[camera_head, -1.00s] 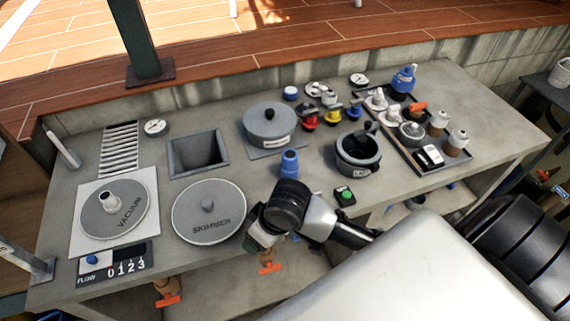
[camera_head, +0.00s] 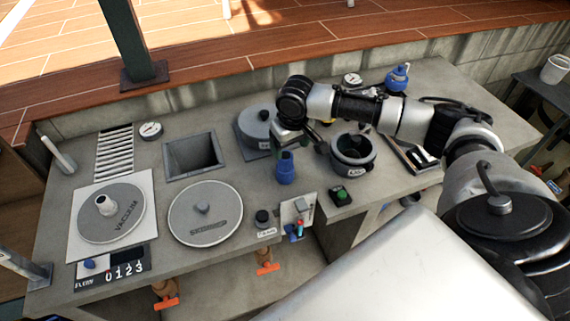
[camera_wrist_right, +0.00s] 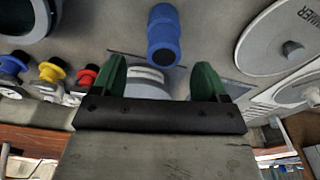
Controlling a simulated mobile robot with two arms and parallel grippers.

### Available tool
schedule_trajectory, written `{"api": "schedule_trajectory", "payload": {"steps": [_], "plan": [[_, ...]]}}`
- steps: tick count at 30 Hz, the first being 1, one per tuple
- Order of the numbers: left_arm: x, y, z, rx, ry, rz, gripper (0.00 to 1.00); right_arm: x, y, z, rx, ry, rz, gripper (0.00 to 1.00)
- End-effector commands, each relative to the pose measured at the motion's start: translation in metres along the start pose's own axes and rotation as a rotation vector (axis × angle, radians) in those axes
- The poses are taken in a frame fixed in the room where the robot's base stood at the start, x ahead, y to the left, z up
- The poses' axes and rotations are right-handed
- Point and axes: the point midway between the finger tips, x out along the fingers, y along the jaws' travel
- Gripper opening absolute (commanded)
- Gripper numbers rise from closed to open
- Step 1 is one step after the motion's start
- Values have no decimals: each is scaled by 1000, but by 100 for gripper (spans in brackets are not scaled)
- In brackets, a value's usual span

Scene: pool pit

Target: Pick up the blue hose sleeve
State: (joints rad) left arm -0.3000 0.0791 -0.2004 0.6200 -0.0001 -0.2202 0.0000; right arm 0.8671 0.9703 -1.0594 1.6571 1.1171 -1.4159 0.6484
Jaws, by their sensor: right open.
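The blue hose sleeve (camera_head: 286,169) stands upright on the grey counter, left of the dark round pot. In the right wrist view the blue sleeve (camera_wrist_right: 163,38) lies just beyond the fingertips, roughly centred between them. My right gripper (camera_wrist_right: 161,74) is open with green fingers and nothing in its grasp. In the head view my right gripper (camera_head: 289,142) hangs above and just behind the sleeve, in front of the grey lidded pot (camera_head: 258,122). A gap between gripper and sleeve is hard to judge. My left gripper is out of view.
The dark pot (camera_head: 367,168) stands close on the sleeve's right. The skimmer lid (camera_head: 222,225) lies to its left. Yellow and red valves (camera_wrist_right: 88,77) show in the wrist view.

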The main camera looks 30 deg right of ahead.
Motion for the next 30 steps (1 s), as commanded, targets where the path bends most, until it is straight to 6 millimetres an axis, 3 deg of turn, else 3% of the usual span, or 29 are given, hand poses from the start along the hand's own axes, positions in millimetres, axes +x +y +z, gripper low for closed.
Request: {"api": "schedule_trajectory", "payload": {"steps": [11,18,26,30], "plan": [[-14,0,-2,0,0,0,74,37,-4,-3,-2,-1,-1,74],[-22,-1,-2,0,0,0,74,70,-7,-5,-3,1,0,74],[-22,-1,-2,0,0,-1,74,76,-6,-5,-3,3,0,74],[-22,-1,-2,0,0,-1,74,76,-6,-5,-3,3,0,57]]}}
